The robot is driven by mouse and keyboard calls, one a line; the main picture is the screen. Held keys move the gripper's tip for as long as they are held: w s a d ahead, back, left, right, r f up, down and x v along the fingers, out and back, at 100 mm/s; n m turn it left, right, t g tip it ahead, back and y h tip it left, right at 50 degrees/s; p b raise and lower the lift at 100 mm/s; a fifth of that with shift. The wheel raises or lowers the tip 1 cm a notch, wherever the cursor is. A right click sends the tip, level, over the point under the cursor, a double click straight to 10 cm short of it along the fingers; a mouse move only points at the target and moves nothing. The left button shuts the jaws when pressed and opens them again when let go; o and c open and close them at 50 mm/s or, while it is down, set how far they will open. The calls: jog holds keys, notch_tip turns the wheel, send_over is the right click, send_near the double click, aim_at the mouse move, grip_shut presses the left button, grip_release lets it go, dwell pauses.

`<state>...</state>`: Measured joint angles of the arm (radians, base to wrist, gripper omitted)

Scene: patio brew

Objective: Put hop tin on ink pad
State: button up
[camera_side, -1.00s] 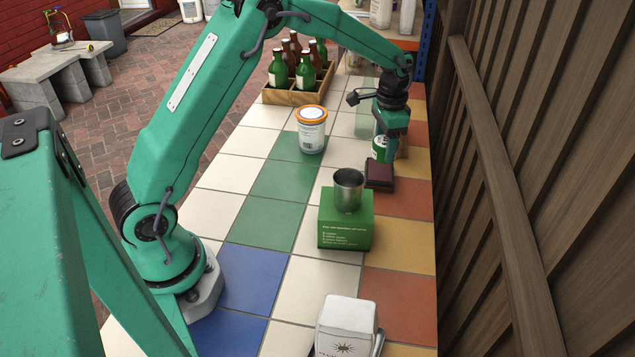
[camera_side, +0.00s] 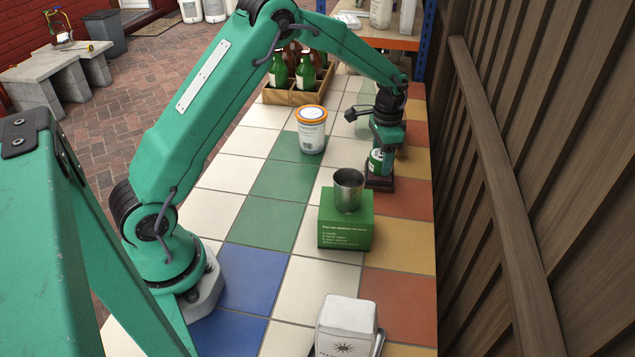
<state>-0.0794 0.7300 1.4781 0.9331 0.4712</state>
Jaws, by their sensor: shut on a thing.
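The hop tin (camera_side: 376,163), a small green and white can, is upright in my gripper (camera_side: 384,160). The gripper points down and is shut on it, and its finger covers the tin's right side. The ink pad (camera_side: 380,184), a dark red-brown block, lies on the tiled table directly below the tin. The tin's lower end appears at the pad's top, but I cannot tell whether they touch.
A green box (camera_side: 346,232) with a metal cup (camera_side: 348,190) on it stands just in front of the pad. A white tub (camera_side: 312,135) with an orange lid is to the left. A bottle crate (camera_side: 290,97) stands behind. A wooden fence (camera_side: 520,180) runs along the right.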

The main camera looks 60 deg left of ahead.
aim_at(382, 155)
jog(key=shift+f, duration=0.15)
jog(key=o, duration=1)
notch_tip(382, 155, up, 12)
jog(key=shift+r, duration=0.2)
jog(key=shift+r, duration=0.1)
dwell(0.5)
